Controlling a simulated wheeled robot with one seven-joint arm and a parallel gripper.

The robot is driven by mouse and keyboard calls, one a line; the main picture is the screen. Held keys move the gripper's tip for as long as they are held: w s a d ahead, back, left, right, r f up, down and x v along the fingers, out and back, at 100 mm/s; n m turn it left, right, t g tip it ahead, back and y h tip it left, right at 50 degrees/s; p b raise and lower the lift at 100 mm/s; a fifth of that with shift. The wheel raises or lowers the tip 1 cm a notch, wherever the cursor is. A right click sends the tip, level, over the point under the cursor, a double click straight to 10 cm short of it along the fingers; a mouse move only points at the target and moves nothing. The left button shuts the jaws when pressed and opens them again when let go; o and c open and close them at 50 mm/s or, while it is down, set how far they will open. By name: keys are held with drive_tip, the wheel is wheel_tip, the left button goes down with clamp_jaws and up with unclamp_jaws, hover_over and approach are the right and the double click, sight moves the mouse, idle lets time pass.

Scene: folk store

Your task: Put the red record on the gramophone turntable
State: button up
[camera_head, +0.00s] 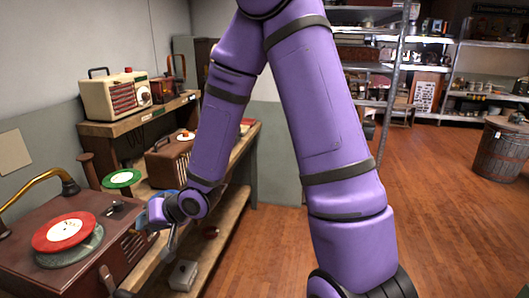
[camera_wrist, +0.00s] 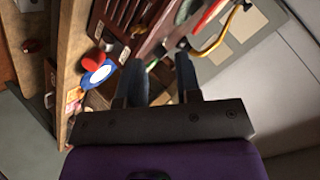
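The red record (camera_head: 62,231), with a white label, is over the dark turntable (camera_head: 75,257) on the gramophone's wooden box (camera_head: 40,275) in the head view. It sits off-centre toward the back, leaving the platter's front rim bare; I cannot tell if it lies fully flat. My gripper (camera_head: 172,242) is right of the gramophone, apart from the record. In the wrist view my gripper (camera_wrist: 160,75) has its two dark fingers apart with nothing held between them. A red edge (camera_wrist: 210,16), probably the record, shows at the top there.
A brass arm (camera_head: 38,185) curves up at the gramophone's back. A green record (camera_head: 121,178) lies behind it. A blue record (camera_wrist: 98,75) shows in the wrist view. Radios (camera_head: 115,96) stand on the wooden shelf (camera_head: 150,123). A grey box (camera_head: 182,275) sits low. Open floor lies right.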

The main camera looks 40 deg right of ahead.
drive_tip(key=s+d+r+n+g+h, duration=0.1)
drive_tip(key=s+d+r+h, duration=0.35)
drive_tip(key=r, duration=0.25)
drive_tip(key=s+d+r+n+h, duration=0.1)
drive_tip(key=s+d+r+h, duration=0.25)
drive_tip(key=d+r, duration=0.35)
drive_tip(key=s+d+r+g, duration=0.1)
drive_tip(key=s+r, duration=0.2)
drive_tip(key=s, duration=0.3)
drive_tip(key=s+d+r, duration=0.1)
drive_tip(key=s+r, duration=0.2)
drive_tip(key=s, duration=0.3)
drive_tip(key=s+d+r+g+y, duration=0.1)
drive_tip(key=s+r, duration=0.2)
drive_tip(key=s, duration=0.3)
drive_tip(key=shift+s+r+g, duration=0.3)
drive_tip(key=shift+r, duration=0.1)
idle(0.3)
